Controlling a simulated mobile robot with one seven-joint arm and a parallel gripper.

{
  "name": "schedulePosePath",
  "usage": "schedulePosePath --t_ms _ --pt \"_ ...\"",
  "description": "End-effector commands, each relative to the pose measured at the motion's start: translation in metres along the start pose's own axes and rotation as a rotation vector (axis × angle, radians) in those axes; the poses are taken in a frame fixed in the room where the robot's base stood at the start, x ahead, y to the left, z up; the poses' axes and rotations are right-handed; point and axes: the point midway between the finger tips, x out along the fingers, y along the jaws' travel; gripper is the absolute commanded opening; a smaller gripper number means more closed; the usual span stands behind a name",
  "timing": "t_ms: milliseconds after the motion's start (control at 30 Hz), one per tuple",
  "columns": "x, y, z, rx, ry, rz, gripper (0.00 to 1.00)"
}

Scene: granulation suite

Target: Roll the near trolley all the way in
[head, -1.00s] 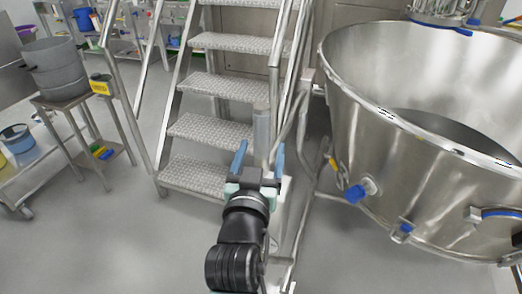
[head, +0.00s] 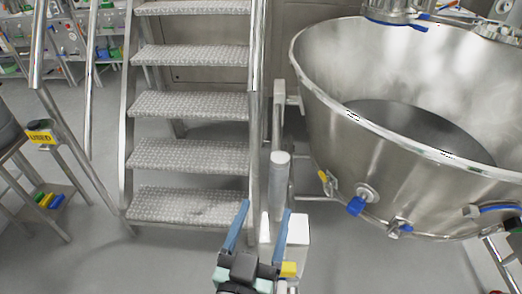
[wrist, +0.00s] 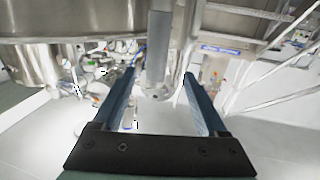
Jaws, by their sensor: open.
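The near trolley appears to be the one carrying the large steel bowl (head: 330,130), at the right in the head view. A steel post (head: 277,190) with a rounded top stands on a white base at the bowl's left side. My gripper (head: 258,212) is open and empty, low in the head view, with its blue fingers close in front of the post. In the wrist view the grey post (wrist: 158,50) hangs into the gap between the fingers of my gripper (wrist: 158,75). Whether they touch it cannot be told. The trolley's wheels are hidden.
Metal steps (head: 190,155) with handrails stand left of the post. The grey floor (head: 150,265) in front of the steps is clear. A steel panel stands behind the steps.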

Motion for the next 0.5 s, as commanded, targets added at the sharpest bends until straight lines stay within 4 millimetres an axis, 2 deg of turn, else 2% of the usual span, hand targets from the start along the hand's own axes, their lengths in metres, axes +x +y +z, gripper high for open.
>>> schedulePosePath --t_ms 167,500 --pt "0.02 0.0 -0.003 0.001 0.004 0.002 0.75" --pt "0.086 0.0 -0.003 0.003 0.002 0.002 0.75"
